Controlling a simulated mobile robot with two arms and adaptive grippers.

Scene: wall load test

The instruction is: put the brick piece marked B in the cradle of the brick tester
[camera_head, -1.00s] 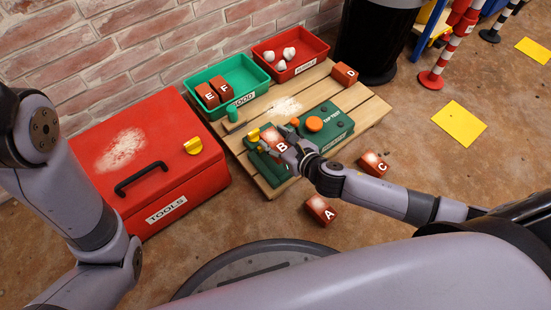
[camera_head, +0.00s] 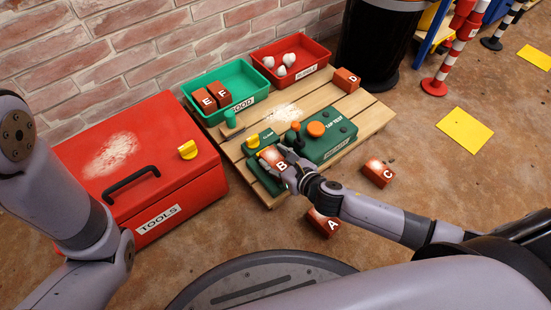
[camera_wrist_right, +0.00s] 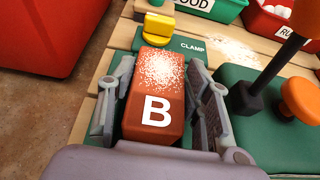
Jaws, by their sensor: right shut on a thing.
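The brick piece marked B (camera_head: 274,158) is reddish with pale dust on top. It also shows in the right wrist view (camera_wrist_right: 154,98), lying between the two fingers. My right gripper (camera_head: 282,166) is shut on brick B, over the left part of the green brick tester (camera_head: 340,141). The tester has a yellow clamp knob (camera_wrist_right: 157,29), a dark lever and an orange knob (camera_head: 316,130). The cradle under the brick is hidden, and I cannot tell whether the brick touches it. Only links of my left arm show at the left; its gripper is out of view.
A wooden pallet (camera_head: 366,113) carries the tester, a green GOOD tray (camera_head: 188,93) with bricks E and F, a red tray (camera_head: 326,74) with white lumps, and brick D (camera_head: 346,80). Bricks A (camera_head: 322,223) and C (camera_head: 379,173) lie on the floor. A red toolbox (camera_head: 205,170) stands left.

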